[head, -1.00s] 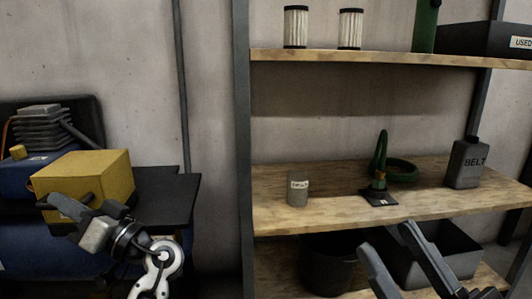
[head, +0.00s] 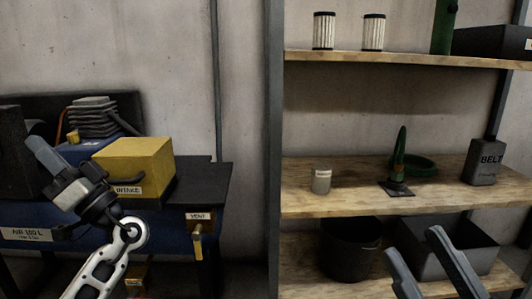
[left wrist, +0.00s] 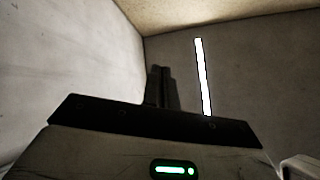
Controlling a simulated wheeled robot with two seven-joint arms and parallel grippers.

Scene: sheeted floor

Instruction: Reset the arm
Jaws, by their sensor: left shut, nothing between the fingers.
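My left gripper (head: 42,152) is at the left of the head view, in front of the blue machine and left of the yellow box marked INTAKE (head: 135,165). Its fingers are together with nothing between them. The left wrist view shows the same fingers (left wrist: 161,85) pointing up against bare wall and ceiling. My right gripper (head: 416,243) is at the lower right of the head view, in front of the lower shelf. Its two fingers stand apart, and no object shows between them.
A black bucket (head: 347,250) and dark bin (head: 480,235) sit below. The blue machine (head: 85,220) has a VENT valve (head: 198,228).

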